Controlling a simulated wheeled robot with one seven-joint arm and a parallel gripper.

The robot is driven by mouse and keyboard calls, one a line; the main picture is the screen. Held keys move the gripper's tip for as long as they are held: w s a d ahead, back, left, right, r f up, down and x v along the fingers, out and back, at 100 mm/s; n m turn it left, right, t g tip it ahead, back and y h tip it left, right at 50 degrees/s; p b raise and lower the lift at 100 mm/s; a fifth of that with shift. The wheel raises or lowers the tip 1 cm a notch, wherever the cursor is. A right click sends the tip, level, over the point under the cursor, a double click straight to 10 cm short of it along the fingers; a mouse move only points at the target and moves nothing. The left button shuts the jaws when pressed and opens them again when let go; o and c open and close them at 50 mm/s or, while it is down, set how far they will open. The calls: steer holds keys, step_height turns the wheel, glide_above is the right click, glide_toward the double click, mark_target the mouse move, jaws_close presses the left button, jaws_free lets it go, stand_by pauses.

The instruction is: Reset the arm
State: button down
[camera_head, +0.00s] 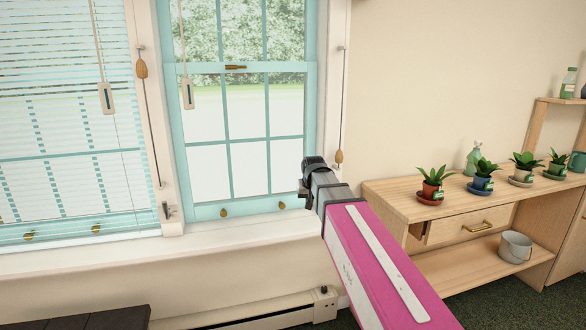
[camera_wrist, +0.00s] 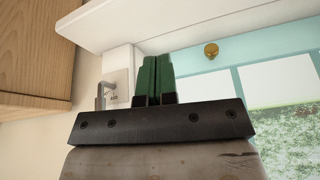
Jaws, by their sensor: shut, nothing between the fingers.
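My arm (camera_head: 375,265), with a pink cover, reaches up from the bottom right of the head view. My gripper (camera_head: 304,189) is at its far end, in front of the right window's lower corner and apart from the wooden shelf. In the wrist view the gripper's green fingers (camera_wrist: 154,78) are together with nothing between them. The fingertips are too small to make out in the head view.
The window (camera_head: 247,150) and its sill (camera_head: 200,250) fill the left. At right stands the wooden shelf unit (camera_head: 425,240) with a drawer, several potted plants (camera_head: 432,184) on top and a grey pot (camera_head: 515,247) below. A baseboard heater (camera_head: 260,312) runs under the sill.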

steer(key=s+d+f+g, duration=0.2)
steer(key=s+d+f, duration=0.4)
steer(key=s+f, duration=0.4)
steer(key=s+d+f+g, duration=0.2)
steer(key=s+d+f, duration=0.5)
steer(key=s+f, duration=0.4)
step_height(320, 180, down, 3)
steer(key=shift+r+m+h, duration=0.1)
steer(key=shift+m+h, duration=0.2)
steer(key=shift+m, duration=0.1)
